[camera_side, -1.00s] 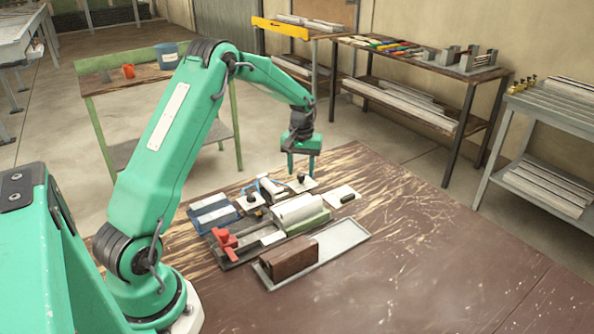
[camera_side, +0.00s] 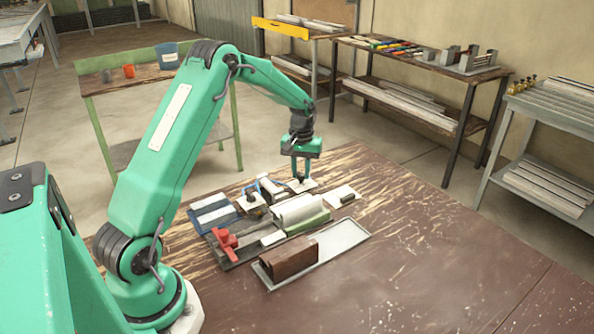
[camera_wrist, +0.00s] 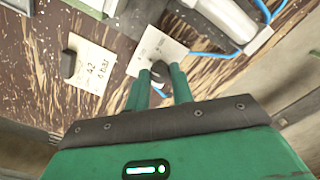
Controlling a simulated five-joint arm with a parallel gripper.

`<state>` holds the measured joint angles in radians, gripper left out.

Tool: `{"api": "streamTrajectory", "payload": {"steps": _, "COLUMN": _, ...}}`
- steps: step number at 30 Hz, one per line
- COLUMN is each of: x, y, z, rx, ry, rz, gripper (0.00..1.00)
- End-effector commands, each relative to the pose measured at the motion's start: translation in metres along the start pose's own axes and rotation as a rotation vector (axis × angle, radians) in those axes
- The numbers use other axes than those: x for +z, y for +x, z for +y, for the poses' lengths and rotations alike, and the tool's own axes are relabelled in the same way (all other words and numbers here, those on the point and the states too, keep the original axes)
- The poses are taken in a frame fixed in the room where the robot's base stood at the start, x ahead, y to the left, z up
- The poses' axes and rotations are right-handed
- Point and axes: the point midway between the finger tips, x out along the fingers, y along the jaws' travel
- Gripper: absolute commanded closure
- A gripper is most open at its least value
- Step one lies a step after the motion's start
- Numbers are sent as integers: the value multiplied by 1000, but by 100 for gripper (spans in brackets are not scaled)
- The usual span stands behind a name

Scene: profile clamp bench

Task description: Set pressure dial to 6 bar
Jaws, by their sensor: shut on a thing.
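A round black knob (camera_wrist: 159,70) stands on a white plate (camera_wrist: 152,45) at the back of the fixture. In the side view the plate (camera_side: 309,184) lies under my gripper (camera_side: 301,177). My gripper (camera_wrist: 158,84) points down, its two green fingers shut on the knob from both sides. The fingers hide part of the knob. The print on this plate is too small to read. A second white plate (camera_wrist: 88,65) beside it bears another black handle (camera_wrist: 68,63) and print that looks like "42" and "4 bar"; it also shows in the side view (camera_side: 337,192).
A red clamp handle (camera_side: 224,240), a blue tray (camera_side: 212,216) and a brown block (camera_side: 289,258) in a grey tray (camera_side: 345,240) stand nearer. The right of the table is clear.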

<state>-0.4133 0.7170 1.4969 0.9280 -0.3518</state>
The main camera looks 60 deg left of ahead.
Motion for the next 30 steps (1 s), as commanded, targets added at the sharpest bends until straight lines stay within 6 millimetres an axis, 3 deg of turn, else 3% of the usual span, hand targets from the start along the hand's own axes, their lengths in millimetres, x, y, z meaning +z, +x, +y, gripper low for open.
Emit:
{"api": "streamTrajectory", "payload": {"steps": 11, "x": -1, "y": -1, "z": 0, "rx": 0, "ry": 177, "rz": 1, "gripper": 100}}
{"api": "streamTrajectory", "payload": {"steps": 30, "x": -1, "y": -2, "z": 0, "rx": 0, "ry": 757, "rz": 3, "gripper": 100}}
